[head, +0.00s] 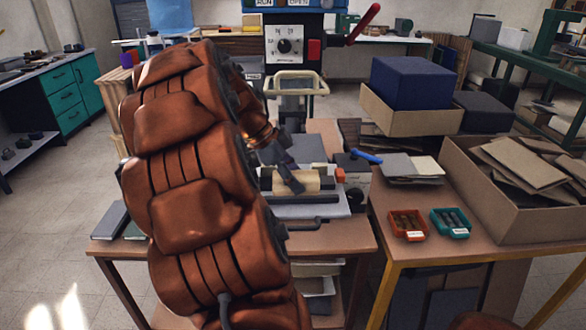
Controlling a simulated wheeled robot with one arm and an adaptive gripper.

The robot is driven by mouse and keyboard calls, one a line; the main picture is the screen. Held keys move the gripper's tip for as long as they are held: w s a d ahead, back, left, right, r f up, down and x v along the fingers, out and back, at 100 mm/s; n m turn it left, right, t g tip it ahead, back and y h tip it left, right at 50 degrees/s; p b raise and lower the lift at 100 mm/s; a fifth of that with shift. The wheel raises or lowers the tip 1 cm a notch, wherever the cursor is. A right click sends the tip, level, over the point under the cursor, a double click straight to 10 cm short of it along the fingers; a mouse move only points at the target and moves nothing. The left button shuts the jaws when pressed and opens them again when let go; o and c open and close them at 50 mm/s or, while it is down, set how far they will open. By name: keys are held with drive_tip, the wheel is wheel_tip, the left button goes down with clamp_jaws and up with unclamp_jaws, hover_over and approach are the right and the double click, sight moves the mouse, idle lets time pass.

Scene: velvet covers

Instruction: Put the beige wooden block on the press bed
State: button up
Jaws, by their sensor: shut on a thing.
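The beige wooden block (314,180) is in the middle of the head view, pale and partly covered by a dark gripper finger. My gripper (291,181) comes down on it from the upper left and is shut on it. My arm hides part of the area to its left. A grey plate that looks like the press bed (309,209) lies directly under and in front of the block. From this view I cannot tell whether the block touches it or is held just above.
A red knob (340,175) and a blue handle (366,157) are close to the block's right. Red (408,225) and teal (451,222) trays stand on the right table. A cardboard box (517,217) holds brown sheets.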

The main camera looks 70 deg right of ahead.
sight(293, 170)
drive_tip(key=w+d, duration=0.1)
drive_tip(key=d, duration=0.1)
drive_tip(key=w+d+p, duration=0.1)
drive_tip(key=d, duration=0.2)
drive_tip(key=w+d, duration=0.1)
drive_tip(key=d, duration=0.1)
drive_tip(key=shift+w+d, duration=0.2)
drive_tip(key=shift+d, duration=0.1)
drive_tip(key=shift+f+p, duration=0.55)
drive_tip(key=shift+f, duration=1.2)
drive_tip(key=shift+f, duration=0.15)
drive_tip(key=o, duration=1.4)
drive_tip(key=shift+c, duration=0.2)
